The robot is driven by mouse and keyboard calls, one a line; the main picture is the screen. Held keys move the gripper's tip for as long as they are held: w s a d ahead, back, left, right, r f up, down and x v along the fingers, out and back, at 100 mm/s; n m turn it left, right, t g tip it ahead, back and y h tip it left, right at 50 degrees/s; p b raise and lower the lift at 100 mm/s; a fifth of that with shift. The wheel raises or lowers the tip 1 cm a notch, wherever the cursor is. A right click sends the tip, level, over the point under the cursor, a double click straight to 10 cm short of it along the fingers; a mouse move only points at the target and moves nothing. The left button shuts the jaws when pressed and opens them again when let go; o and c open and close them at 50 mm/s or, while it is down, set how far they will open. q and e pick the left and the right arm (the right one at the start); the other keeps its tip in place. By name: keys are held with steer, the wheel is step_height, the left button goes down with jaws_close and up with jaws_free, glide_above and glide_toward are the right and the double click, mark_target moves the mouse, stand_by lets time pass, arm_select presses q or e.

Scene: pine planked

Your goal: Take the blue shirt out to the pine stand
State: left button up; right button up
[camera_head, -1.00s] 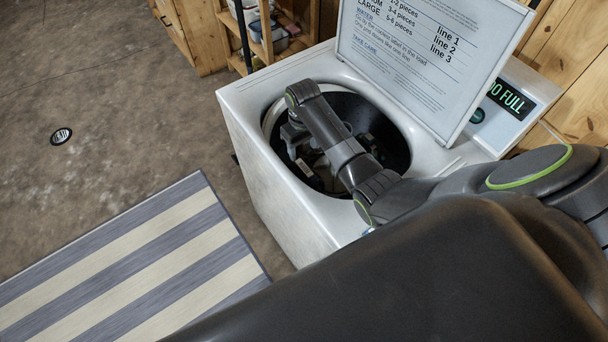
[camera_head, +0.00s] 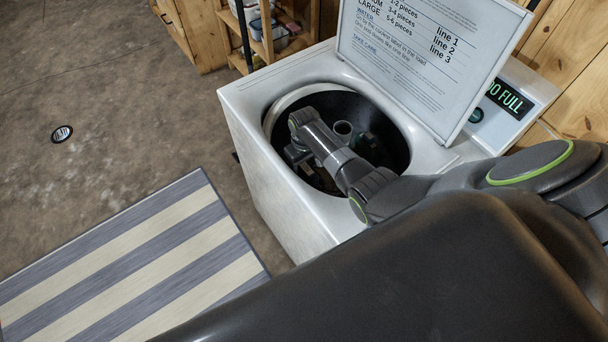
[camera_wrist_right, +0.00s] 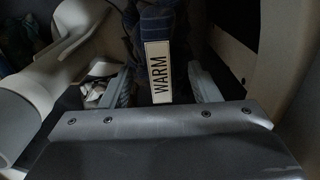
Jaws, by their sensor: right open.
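The right gripper (camera_head: 300,155) is down inside the washer drum, its fingers hard to make out in the head view. In the right wrist view the open gripper (camera_wrist_right: 163,84) has one finger on each side of a dark blue cloth (camera_wrist_right: 154,20), which may be the blue shirt. A white tag reading "WARM" (camera_wrist_right: 158,65) hangs on the cloth between the fingers. I cannot tell whether the fingers touch it. The cloth's lower part is hidden by the gripper body. The left gripper is not in view, and I cannot make out a pine stand for certain.
The white washer (camera_head: 290,205) has its lid (camera_head: 430,60) raised, with printed text on it. Its pale central post (camera_wrist_right: 30,90) stands left of the gripper in the wrist view. A panel shows "OO FULL" (camera_head: 506,98). A wooden shelf (camera_head: 268,40) and striped rug (camera_head: 130,265) are nearby.

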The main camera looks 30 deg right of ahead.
steer(key=shift+c, duration=0.3)
jaws_close()
steer(key=shift+r, duration=0.15)
